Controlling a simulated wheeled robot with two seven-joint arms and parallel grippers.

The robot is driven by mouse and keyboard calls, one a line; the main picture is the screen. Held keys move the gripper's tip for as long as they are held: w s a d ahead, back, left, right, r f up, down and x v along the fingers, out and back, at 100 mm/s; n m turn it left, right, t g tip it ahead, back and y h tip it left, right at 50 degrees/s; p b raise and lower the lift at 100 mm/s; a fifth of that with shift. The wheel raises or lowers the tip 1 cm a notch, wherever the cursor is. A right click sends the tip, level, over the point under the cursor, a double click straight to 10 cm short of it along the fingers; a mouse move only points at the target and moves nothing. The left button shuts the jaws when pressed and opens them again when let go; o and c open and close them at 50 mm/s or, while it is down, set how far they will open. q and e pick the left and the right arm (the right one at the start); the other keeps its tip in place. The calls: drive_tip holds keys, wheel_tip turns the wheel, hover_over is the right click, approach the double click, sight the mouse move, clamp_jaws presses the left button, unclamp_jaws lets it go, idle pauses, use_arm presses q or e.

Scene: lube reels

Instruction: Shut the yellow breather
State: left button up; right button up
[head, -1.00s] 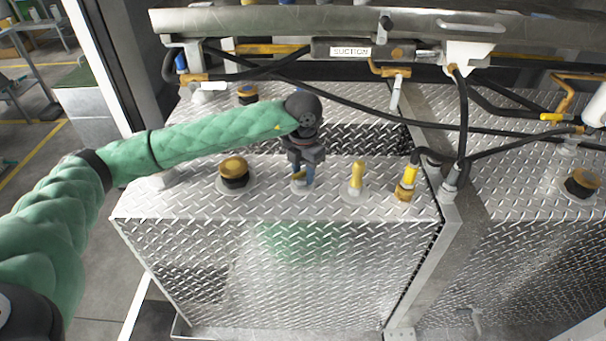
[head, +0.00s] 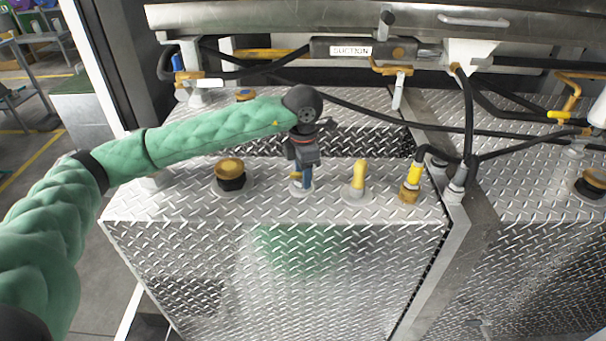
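My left gripper (head: 302,166) points down over the top of a diamond-plate tank (head: 270,215), at the end of my green-sleeved arm. Below and between its dark parts show a blue piece and a small yellow piece (head: 295,176) on a pale round base. The fingers hide much of this fitting, so I cannot tell whether they touch or grip it. A black fitting with a brass-yellow cap (head: 230,172) stands to the left. An upright yellow handle-like piece (head: 359,176) stands to the right on a grey base. I cannot tell which is the breather. My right gripper is not in view.
A yellow-and-brass hose fitting (head: 411,183) stands at the tank's right corner. Black hoses (head: 400,119) cross behind, under a metal shelf with a "SUCTION" label (head: 351,51). A second tank with a dark cap (head: 591,183) is at the right.

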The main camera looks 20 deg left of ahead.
use_arm(q)
drive_tip(key=shift+o, duration=1.4)
